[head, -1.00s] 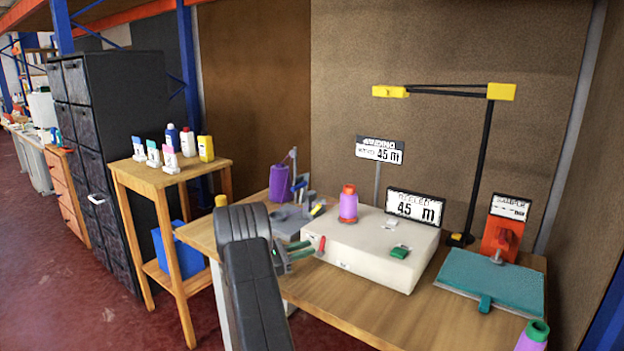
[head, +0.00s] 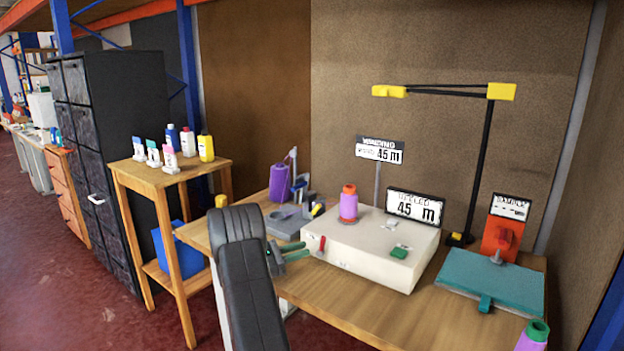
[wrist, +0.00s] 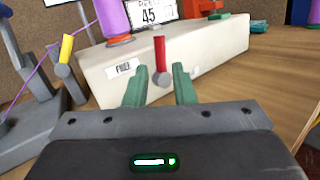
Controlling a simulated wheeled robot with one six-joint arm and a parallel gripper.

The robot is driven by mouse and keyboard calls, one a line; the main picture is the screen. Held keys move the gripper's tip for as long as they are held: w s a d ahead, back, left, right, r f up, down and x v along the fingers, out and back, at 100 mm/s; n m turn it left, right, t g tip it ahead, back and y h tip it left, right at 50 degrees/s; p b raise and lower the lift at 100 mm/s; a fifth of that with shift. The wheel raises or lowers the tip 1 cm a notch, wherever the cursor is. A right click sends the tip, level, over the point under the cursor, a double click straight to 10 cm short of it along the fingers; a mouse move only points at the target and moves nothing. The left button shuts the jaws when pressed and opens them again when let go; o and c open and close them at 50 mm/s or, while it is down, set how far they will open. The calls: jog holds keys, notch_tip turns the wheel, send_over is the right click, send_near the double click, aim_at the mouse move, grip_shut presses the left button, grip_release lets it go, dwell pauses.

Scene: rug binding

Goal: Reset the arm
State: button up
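My gripper (head: 290,255) is in front of the left end of the white machine box (head: 375,250), above the workbench. In the wrist view its two green fingers (wrist: 160,88) stand apart with nothing held between them. A red lever (wrist: 160,58) on the box front shows beyond and between the fingertips. Whether the fingers touch the box cannot be told. My arm reaches up from the bottom of the head view, left of the box.
A purple spool (head: 348,205) sits on the box, with a grey winder (head: 288,218) to its left. A teal press (head: 490,285) lies right. A wooden stand with bottles (head: 172,170) is left. The bench front (head: 370,320) is clear.

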aim_at(321, 245)
jog(key=x, duration=0.5)
jog(key=shift+s+m+g+y+b, duration=0.2)
jog(key=shift+m+g+y+b, duration=0.15)
jog(key=shift+m+y, duration=0.2)
jog(key=shift+d+m, duration=0.1)
jog(key=shift+m, duration=0.25)
jog(key=shift+r, duration=0.1)
